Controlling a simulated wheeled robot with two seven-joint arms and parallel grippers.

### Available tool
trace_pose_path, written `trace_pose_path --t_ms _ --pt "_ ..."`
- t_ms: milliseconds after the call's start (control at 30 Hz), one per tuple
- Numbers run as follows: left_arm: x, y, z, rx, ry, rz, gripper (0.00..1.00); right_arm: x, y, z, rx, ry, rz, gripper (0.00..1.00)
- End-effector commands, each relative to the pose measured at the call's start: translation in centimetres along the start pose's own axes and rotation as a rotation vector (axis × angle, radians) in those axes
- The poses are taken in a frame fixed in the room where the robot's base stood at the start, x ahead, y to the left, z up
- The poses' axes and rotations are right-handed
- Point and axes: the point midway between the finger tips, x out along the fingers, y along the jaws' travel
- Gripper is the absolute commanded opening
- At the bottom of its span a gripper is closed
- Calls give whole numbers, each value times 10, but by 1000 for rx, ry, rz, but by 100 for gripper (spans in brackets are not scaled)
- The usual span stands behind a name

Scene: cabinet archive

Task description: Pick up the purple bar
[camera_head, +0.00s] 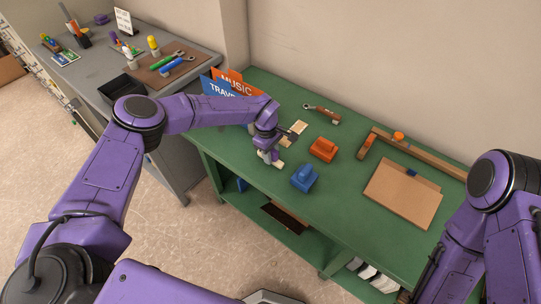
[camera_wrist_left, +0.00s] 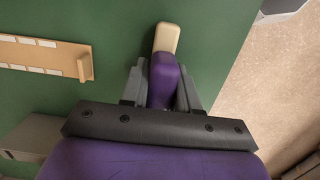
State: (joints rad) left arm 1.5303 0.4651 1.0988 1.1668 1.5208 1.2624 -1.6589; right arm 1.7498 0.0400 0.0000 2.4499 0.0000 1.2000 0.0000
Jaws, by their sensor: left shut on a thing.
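My left gripper (camera_head: 270,155) is low over the left part of the green table (camera_head: 335,205), near its front edge. In the left wrist view, its two grey fingers (camera_wrist_left: 161,90) are shut on the purple bar (camera_wrist_left: 163,78), one finger on each side. A cream block (camera_wrist_left: 167,38) shows at the bar's far end; I cannot tell whether it is part of the bar. In the head view the bar is mostly hidden by the gripper. I cannot tell whether it touches the table. My right arm is at the right edge, but its gripper is out of view.
A blue block (camera_head: 305,177) and an orange block (camera_head: 323,149) stand close to the right of my left gripper. Blue and orange signs (camera_head: 229,86) stand behind my left arm. A brown folder (camera_head: 402,194) lies farther right. A grey bench (camera_head: 95,72) is at left.

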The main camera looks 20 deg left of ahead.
Motion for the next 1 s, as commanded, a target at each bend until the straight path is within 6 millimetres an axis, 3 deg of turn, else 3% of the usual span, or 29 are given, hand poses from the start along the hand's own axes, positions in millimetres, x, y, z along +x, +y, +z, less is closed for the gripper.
trace_pose_path --t_ms 133,367,500,633,800,1000 --pt "-26 0 4 2 0 4 0 8 -1 3 0 0 0 43" --pt "-81 -46 40 5 1 6 0 26 -2 10 0 0 0 43" --pt "-94 -81 64 4 0 4 0 36 -3 15 0 0 0 43" --pt "-105 -103 80 3 0 3 0 41 -4 17 0 0 0 43" --pt "-112 -116 90 0 0 1 0 43 -4 18 0 0 0 43" --pt "-113 -118 91 0 0 0 0 42 -4 17 0 0 0 43"
